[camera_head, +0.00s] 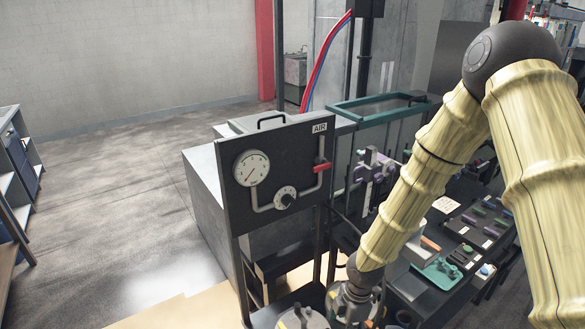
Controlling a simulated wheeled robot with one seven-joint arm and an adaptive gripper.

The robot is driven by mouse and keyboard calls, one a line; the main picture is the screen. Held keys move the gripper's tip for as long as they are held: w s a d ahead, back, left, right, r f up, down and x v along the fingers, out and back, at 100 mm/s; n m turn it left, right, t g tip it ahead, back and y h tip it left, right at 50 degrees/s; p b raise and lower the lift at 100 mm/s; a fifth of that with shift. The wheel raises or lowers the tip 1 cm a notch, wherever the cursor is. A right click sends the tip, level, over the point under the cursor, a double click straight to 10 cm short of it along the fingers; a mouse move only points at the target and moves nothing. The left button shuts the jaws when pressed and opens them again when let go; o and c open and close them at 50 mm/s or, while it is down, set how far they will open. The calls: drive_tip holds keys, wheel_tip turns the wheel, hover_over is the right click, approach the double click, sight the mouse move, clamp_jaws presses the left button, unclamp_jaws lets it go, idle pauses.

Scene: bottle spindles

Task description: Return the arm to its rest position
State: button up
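My arm, in pale ribbed segments with dark joints, bends at an elbow at the upper right and slopes down to the left. Its lower end reaches a dark wrist joint near the bottom edge, in front of the lower right of the air panel (275,172). Grey and yellowish metal parts show below the wrist and are cut by the frame edge. I cannot make out gripper fingers or anything held.
The black air panel carries a round gauge (252,168), a dial (285,196) and a red-handled valve (321,167). A dark bench (420,293) with coloured parts stands to the right, partly behind my arm. Shelving (18,165) stands far left; the floor (110,190) between is clear.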

drive_tip(key=s+f+m+y+b, duration=0.1)
drive_tip(key=s+f+m+b, duration=0.5)
drive_tip(key=s+f+m, duration=0.7)
drive_tip(key=s+d+f+m+h+b, duration=0.2)
drive_tip(key=s+d+f+m+b, duration=0.3)
drive_tip(key=s+f, duration=0.8)
drive_tip(key=s+d+m, duration=0.1)
drive_tip(key=d+m, duration=0.2)
drive_tip(key=shift+d+f+t, duration=0.35)
drive_tip(key=shift+f+t, duration=0.05)
drive_tip(key=shift+c, duration=0.4)
